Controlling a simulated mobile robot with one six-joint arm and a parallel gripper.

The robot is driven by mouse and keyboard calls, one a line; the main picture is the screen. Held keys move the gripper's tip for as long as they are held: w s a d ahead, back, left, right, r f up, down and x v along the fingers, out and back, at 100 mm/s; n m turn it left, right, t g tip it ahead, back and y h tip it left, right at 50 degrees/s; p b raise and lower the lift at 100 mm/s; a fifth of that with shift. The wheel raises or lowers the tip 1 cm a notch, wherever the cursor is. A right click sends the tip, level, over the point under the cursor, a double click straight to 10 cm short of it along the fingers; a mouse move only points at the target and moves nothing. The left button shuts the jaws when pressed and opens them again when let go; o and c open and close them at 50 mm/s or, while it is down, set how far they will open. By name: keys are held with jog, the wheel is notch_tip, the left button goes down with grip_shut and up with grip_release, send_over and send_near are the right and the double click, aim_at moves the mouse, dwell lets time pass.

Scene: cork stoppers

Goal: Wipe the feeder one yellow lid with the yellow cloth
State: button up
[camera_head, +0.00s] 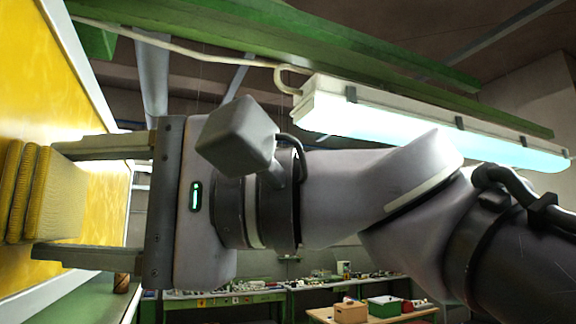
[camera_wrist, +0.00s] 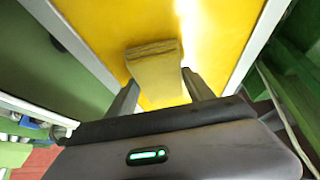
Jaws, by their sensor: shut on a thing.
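The yellow lid (camera_head: 40,70) is a broad flat yellow panel in a white frame at the left of the head view. In the wrist view the yellow lid (camera_wrist: 100,25) fills the top middle, with a bright glare streak. The yellow cloth (camera_head: 58,195) is a thick folded pad, and it also shows in the wrist view (camera_wrist: 156,75). My gripper (camera_head: 50,200) is shut on the cloth, one finger on either side of it. The cloth's far face is at or very close to the lid; I cannot tell whether it touches.
A lit lamp (camera_head: 430,130) hangs under a green beam (camera_head: 300,38) above my arm. Green workbenches (camera_head: 250,300) with small parts stand behind. A wooden box (camera_head: 350,311) and a green box (camera_head: 384,306) sit on a table at lower right.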

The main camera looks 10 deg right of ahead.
jog(key=w+a+p, duration=0.3)
jog(key=w+p, duration=0.1)
jog(key=w, duration=0.9)
jog(key=shift+w, duration=0.2)
jog(key=shift+w+d, duration=0.25)
jog(key=shift+d, duration=0.65)
jog(key=shift+w+d, duration=0.2)
jog(key=shift+d, duration=0.75)
jog(key=shift+w+d, duration=0.25)
jog(key=shift+d, duration=0.65)
jog(key=d, duration=0.2)
jog(key=shift+w+d, duration=0.3)
jog(key=shift+d, duration=0.1)
